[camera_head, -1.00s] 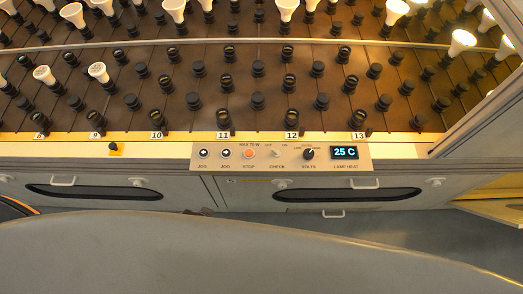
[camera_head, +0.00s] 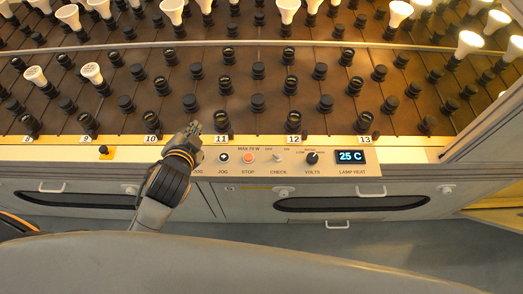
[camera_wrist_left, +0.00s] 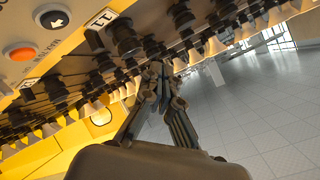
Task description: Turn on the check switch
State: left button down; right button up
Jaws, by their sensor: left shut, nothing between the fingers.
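The check switch (camera_head: 277,159) is a small toggle on the white control panel (camera_head: 327,171), between the orange stop button (camera_head: 248,158) and the volts knob (camera_head: 312,158). OFF and ON labels sit above it; its lever is too small to tell which way it leans. My left gripper (camera_head: 194,127) is shut and empty at the panel's left end, left of the switch and over the two jog buttons' side. Its closed fingers also show in the left wrist view (camera_wrist_left: 158,72), where the switch does not show. My right gripper is not in view.
Rows of black sockets (camera_head: 257,103), some with white bulbs (camera_head: 287,10), fill the rack behind the panel. A jog button (camera_head: 223,158) lies just right of my gripper. A drawer handle (camera_head: 338,224) protrudes below.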

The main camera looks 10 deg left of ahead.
pick_arm(q)
jog(key=w+d+r+m+t+h, duration=0.2)
jog(key=w+r+m+t, duration=0.3)
jog(key=r, duration=0.3)
jog(key=w+d+r+m+t+h, duration=0.2)
jog(key=d+r+m+h, duration=0.65)
jog(key=m, duration=0.45)
jog(key=m+g+h, duration=0.7)
jog(key=m+g, duration=0.7)
jog(key=m, duration=0.7)
send_over(275, 155)
jog(key=a, duration=0.3)
notch_tip(275, 155, down, 8)
jog(key=a+f+m+g+y, duration=0.4)
jog(key=a+f+y, duration=0.3)
jog(key=f, duration=0.2)
jog(key=shift+s+a+f+m+b, duration=0.15)
jog(key=shift+s+a+m+b, duration=0.25)
jog(key=shift+m, duration=0.4)
jog(key=shift+s+d, duration=0.1)
jog(key=p+x, duration=0.1)
jog(key=x, duration=0.7)
jog(key=shift+d+f+p, duration=0.15)
jog(key=shift+d+p, duration=0.15)
jog(key=shift+d+f, duration=0.4)
jog(key=shift+f, duration=0.15)
